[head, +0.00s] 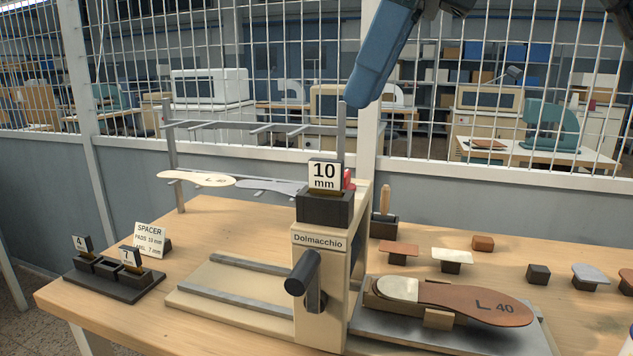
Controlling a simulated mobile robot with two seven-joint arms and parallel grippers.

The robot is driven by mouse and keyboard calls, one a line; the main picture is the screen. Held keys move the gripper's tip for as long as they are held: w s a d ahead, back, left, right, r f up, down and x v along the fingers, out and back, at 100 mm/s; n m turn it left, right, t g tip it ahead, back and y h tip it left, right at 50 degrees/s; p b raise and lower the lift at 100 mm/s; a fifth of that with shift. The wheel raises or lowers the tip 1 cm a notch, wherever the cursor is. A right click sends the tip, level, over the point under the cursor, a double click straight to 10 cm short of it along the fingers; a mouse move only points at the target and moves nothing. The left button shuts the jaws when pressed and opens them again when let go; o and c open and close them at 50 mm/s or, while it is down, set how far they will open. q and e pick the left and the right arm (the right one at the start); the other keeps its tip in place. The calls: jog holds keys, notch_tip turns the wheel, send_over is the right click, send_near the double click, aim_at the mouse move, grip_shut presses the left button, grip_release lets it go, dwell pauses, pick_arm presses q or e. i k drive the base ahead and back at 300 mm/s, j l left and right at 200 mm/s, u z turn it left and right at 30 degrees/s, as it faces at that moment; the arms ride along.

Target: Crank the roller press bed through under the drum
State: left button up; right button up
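The roller press (320,241), a cream housing labelled "Dolmacchio", stands on the wooden bench. The grey press bed (440,338) lies to the right of the housing. A brown insole (470,298) marked "L 40", with a pale heel patch, rests in a holder on it. The drum is hidden inside the housing. A blue part of my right arm or gripper (362,92) hangs above and behind the press, apart from the crank; no fingers can be made out. My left gripper is not in view.
Bare rails (235,290) run left of the housing. A "10 mm" block (324,190) tops the press. A spacer rack (110,275) stands at left, and a metal rack with insoles (197,179) behind. Small blocks and pads (452,257) line the right bench. A mesh fence closes the back.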

aim_at(306, 276)
jog(key=k+j, duration=0.1)
jog(key=k, duration=0.45)
jog(key=k+j, duration=0.1)
jog(key=k, duration=0.45)
